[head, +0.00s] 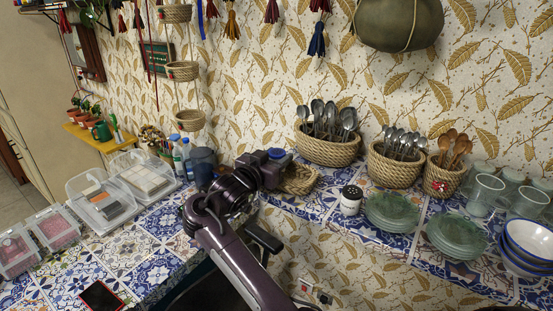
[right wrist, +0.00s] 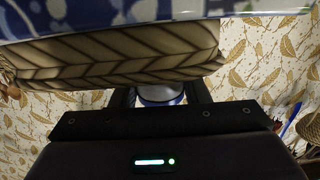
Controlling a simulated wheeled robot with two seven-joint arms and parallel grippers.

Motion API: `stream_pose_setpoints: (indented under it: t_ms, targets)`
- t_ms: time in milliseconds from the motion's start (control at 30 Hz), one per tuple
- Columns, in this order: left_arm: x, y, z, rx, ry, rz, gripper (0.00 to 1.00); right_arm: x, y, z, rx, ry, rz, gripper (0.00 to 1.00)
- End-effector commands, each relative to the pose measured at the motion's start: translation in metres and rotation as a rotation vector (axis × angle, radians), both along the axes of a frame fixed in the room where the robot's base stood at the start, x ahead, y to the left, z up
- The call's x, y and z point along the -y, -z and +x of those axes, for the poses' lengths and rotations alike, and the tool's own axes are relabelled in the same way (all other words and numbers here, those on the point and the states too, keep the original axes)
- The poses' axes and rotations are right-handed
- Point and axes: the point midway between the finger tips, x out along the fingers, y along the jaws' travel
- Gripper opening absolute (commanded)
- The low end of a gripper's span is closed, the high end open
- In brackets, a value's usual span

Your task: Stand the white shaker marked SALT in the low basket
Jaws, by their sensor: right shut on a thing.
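The low woven basket (head: 299,181) sits on the tiled counter against the wall, partly hidden by my right gripper (head: 277,169). In the right wrist view, which looks upside down, the basket's braided side (right wrist: 110,55) fills the upper left. My right gripper (right wrist: 160,98) is shut on a white shaker (right wrist: 158,91) with a blue cap. The blue cap (head: 276,153) shows above the gripper in the head view. Its marking cannot be read. The gripper is close beside the basket in the picture; whether the shaker is over it is hidden. My left gripper is not in view.
A white shaker with a black lid (head: 351,200) stands right of the basket, near stacked green plates (head: 389,212). A taller spoon basket (head: 327,150) stands behind. Bottles (head: 182,155) and a dark pot stand left. A little bare counter lies between basket and black-lidded shaker.

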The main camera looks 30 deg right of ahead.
Motion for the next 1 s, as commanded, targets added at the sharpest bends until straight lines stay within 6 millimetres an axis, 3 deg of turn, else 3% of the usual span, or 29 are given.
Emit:
stream_pose_setpoints:
  t_ms: [133, 500, 533, 700, 1000]
  targets:
    - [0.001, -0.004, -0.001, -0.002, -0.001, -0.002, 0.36, 0.000, 0.013, 0.000, 0.001, -0.001, -0.002, 0.17]
    - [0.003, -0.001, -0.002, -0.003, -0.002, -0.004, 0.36, 0.000, 0.018, 0.000, 0.002, 0.000, 0.000, 0.17]
    - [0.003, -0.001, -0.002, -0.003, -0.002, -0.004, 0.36, 0.000, 0.018, 0.000, 0.001, 0.000, 0.000, 0.43]
    - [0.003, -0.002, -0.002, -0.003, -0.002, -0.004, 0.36, 0.000, 0.017, 0.000, 0.001, 0.000, 0.000, 0.63]
    - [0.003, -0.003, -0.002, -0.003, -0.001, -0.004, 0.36, 0.000, 0.015, 0.000, 0.001, 0.000, 0.000, 0.63]
